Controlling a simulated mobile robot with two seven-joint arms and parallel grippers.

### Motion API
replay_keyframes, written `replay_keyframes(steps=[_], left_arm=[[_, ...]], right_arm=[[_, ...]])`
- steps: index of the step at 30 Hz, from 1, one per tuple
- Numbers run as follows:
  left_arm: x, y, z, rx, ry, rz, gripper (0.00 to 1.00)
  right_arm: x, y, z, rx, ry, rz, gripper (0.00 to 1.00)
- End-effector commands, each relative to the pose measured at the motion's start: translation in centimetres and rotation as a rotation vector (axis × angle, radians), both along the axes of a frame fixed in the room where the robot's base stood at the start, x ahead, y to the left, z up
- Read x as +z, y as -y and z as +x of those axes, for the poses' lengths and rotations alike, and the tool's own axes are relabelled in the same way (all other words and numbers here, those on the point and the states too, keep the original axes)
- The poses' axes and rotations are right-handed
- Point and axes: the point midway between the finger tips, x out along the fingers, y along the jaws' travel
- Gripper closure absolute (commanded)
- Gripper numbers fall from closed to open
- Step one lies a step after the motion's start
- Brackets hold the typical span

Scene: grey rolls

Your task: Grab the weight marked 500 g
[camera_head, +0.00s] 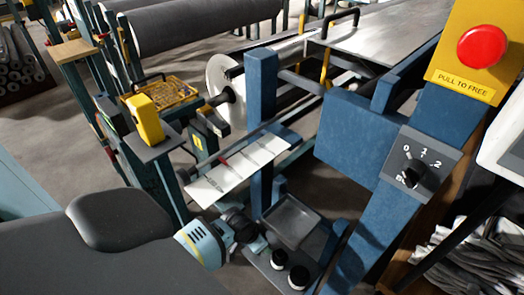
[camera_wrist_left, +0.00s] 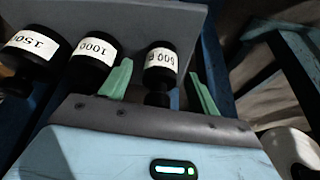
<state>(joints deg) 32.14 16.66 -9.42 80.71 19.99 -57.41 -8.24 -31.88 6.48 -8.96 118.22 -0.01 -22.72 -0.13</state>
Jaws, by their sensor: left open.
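The weight marked 500 g (camera_wrist_left: 160,68) is a black cylinder with a white label, read upside down in the left wrist view. My left gripper (camera_wrist_left: 161,74) is open, with one green finger on each side of this weight; contact cannot be told. Left of it stand a black weight marked 1000 (camera_wrist_left: 92,55) and one marked 1500 (camera_wrist_left: 33,50). In the head view my left gripper (camera_head: 258,238) is at the shelf beside two black weights with white labels (camera_head: 280,258) (camera_head: 299,277); the 500 g weight is not clearly seen there. My right gripper is not in view.
A grey tray (camera_head: 294,222) lies behind the weights. Blue machine posts (camera_head: 262,120) rise close to my left gripper. A yellow panel with a red stop button (camera_head: 482,46) is at upper right.

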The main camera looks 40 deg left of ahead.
Motion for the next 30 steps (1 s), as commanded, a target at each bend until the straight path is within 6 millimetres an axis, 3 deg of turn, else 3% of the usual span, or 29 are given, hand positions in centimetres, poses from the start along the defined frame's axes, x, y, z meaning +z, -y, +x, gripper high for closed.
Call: replay_keyframes(steps=[4, 12, 26, 30], left_arm=[[-1.31, 0.14, 0.49, 0.000, 0.000, 0.000, 0.39], [-1.38, 0.15, 0.62, -0.001, 0.001, 0.000, 0.39], [-1.37, 0.12, 0.60, -0.001, 0.001, 0.001, 0.97], [-1.27, 0.11, 0.70, -0.001, 0.004, 0.000, 1.00]], right_arm=[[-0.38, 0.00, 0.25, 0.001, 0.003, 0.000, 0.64], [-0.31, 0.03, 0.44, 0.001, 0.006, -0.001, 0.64], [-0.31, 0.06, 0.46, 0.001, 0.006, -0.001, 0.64], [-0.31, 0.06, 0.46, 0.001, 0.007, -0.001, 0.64]])
